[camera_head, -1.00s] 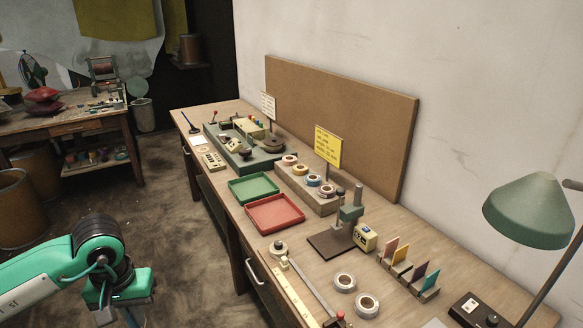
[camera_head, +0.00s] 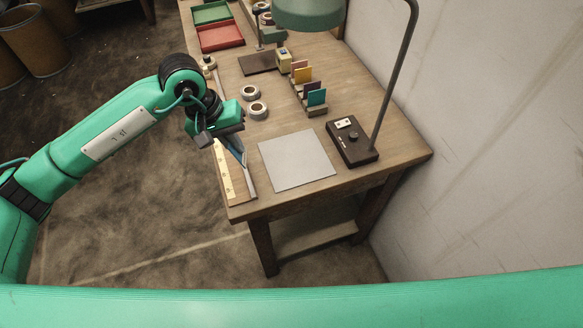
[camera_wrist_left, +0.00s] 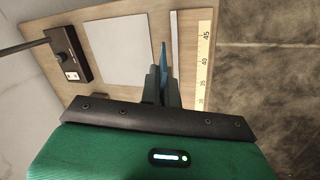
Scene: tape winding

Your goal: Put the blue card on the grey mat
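The grey mat (camera_head: 297,160) lies flat and bare on the near end of the bench. It also shows in the left wrist view (camera_wrist_left: 110,52). My left gripper (camera_head: 233,141) is above the bench's left edge, to the left of the mat. In the left wrist view, its fingers (camera_wrist_left: 161,82) are closed on the thin blue card (camera_wrist_left: 164,54), which is seen nearly edge-on and sticks out beyond the fingertips. The card is off to the side of the mat, not over it. My right gripper is not in view.
A metal strip and yellow ruler (camera_head: 224,172) lie along the bench's left edge. A black switch box (camera_head: 351,141) with a lamp stands right of the mat. A card rack (camera_head: 318,111) holds pink, yellow, purple and teal cards. Tape rolls (camera_head: 258,109) sit behind the mat.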

